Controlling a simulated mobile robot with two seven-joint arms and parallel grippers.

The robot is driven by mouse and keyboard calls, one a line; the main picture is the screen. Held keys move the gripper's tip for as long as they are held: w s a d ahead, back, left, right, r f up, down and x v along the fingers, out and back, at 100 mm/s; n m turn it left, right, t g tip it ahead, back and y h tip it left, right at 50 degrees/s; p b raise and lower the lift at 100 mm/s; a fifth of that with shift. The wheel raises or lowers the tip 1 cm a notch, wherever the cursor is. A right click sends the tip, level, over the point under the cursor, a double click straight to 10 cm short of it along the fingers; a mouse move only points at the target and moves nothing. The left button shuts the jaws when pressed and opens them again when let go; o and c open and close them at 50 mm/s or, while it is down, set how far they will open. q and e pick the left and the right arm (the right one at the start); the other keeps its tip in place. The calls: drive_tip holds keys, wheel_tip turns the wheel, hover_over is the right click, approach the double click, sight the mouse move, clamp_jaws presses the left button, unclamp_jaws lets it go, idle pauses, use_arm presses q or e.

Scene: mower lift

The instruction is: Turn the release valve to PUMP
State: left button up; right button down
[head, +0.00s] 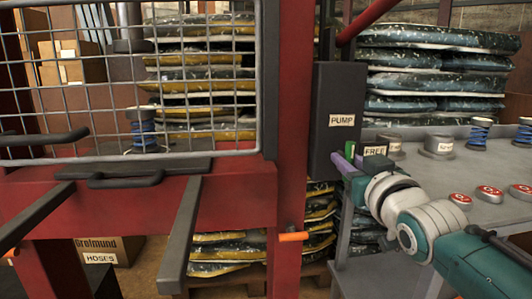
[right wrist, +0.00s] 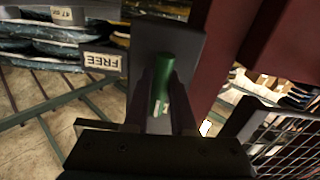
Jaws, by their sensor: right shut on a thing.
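The release valve is on a dark upright box (head: 335,92) fixed to the right side of the red post. A PUMP label (head: 342,120) is on its face, and a FREE label (head: 374,151) sits lower and to the right. The green valve handle (head: 349,149) is below the PUMP label, mostly hidden by my gripper. My right gripper (head: 354,158) is shut on this handle. In the right wrist view, the green handle (right wrist: 163,84) is between its two dark fingers (right wrist: 162,106). I cannot tell exactly which label the handle points to. My left gripper is not in view.
The red lift frame (head: 150,212) with a wire mesh guard (head: 190,85) fills the left. A grey bench (head: 470,208) with red discs, weights and blue springs stands at the right. Stacked bags (head: 435,60) are behind. An orange-ended lever (head: 294,236) juts from the red post.

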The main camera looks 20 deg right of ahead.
drive_tip(key=shift+n, duration=0.6)
drive_tip(key=c, duration=0.8)
unclamp_jaws()
drive_tip(key=shift+c, duration=0.2)
drive_tip(key=p+v, duration=0.3)
drive_tip(key=v, duration=0.7)
drive_tip(key=shift+a+r, duration=0.1)
